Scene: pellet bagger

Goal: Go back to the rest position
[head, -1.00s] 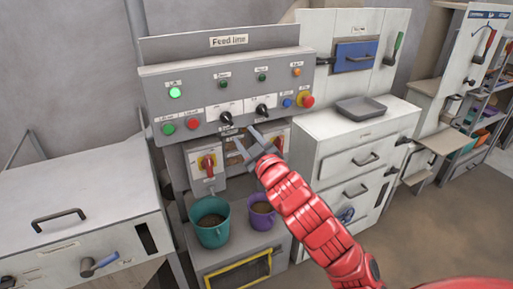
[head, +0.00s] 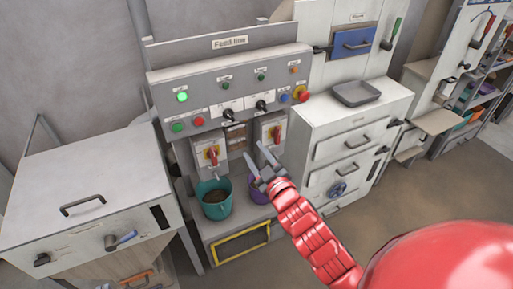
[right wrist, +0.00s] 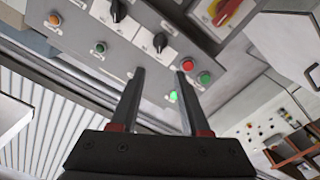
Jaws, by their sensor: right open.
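My right gripper (head: 259,163) is open and empty in the head view. It is in front of the feed line panel (head: 213,98), below its black selector knobs, and overlaps the purple bucket (head: 253,191). In the right wrist view the two dark fingers of my right gripper (right wrist: 160,98) are spread apart with nothing between them. My left gripper is in neither view.
A teal bucket (head: 214,199) with pellets stands under the red-and-yellow switch (head: 212,154). A white cabinet (head: 75,190) stands at the left. A drawer unit (head: 350,150) with a grey tray (head: 358,93) on top stands at the right. Floor is free at the lower right.

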